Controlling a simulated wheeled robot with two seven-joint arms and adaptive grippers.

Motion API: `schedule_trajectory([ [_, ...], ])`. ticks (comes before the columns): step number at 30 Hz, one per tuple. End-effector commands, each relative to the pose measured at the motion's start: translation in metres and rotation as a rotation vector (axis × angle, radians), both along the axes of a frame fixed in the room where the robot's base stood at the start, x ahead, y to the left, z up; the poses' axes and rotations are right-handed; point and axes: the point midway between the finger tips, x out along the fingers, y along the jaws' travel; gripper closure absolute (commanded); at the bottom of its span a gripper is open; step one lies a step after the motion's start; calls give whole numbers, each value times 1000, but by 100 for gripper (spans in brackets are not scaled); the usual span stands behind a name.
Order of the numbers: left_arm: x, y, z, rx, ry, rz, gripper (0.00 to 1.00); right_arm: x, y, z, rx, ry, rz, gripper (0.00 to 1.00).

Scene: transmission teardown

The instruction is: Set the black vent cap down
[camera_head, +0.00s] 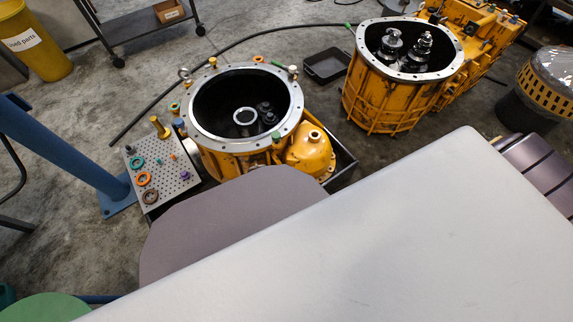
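I cannot make out the black vent cap for certain. Neither of my grippers is in view. A large pale surface fills the lower right and hides whatever is below it.
A second orange housing (385,105) with gears inside stands at upper right. A black tray (327,67) lies on the floor between the housings. A blue post (70,150) stands at left. A yellow bin (35,45) and a trolley are at the back left.

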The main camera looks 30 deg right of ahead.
Motion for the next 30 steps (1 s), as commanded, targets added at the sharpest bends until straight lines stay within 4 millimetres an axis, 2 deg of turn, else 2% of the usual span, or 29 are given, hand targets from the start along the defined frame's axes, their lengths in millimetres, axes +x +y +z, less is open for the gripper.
schedule_trajectory([
  [12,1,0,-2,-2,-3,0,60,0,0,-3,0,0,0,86],
  [13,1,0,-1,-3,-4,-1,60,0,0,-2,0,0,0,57],
  [15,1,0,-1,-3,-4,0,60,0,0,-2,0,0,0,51],
  [30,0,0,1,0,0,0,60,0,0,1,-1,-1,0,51],
])
